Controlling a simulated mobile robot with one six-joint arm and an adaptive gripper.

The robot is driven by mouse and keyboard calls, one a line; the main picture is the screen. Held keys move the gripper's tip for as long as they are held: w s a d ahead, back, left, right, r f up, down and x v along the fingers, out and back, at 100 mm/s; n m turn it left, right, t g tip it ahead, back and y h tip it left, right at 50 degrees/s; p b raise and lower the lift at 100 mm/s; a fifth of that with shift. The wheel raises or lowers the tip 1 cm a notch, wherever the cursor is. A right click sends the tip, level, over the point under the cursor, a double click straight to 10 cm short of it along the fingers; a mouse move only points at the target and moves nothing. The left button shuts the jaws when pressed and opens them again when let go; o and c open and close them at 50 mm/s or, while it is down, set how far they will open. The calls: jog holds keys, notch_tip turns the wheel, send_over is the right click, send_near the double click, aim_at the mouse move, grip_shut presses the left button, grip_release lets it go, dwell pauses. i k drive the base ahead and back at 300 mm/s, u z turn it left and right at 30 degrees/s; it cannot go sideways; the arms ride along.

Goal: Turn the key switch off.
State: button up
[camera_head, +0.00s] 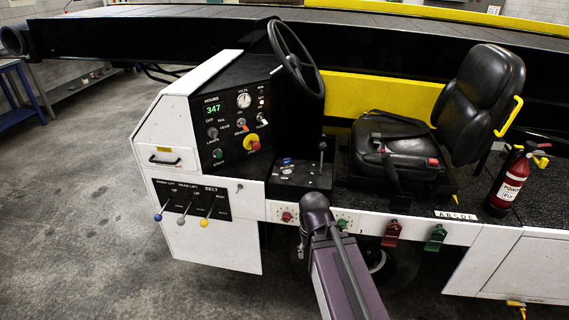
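The black control panel (232,103) on the white console carries several small switches and knobs. They include a lamps knob (213,133), two small switches (241,123) and (262,119), a red-and-yellow stop button (251,142) and a green button (217,154). I cannot tell for sure which one is the key switch, or its position, at this size. A small metal fitting (239,187) sits on the white side below the panel. My purple arm rises from the bottom centre in front of the loader. My gripper does not show.
A steering wheel (296,58) stands right of the panel. A black seat (487,95), a lever box (301,175) and a red extinguisher (512,184) are further right. Three levers (186,208) stick out from the console's lower side. Open floor (80,200) lies left.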

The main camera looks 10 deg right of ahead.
aim_at(288, 170)
jog(key=i, duration=0.9)
jog(key=z, duration=0.05)
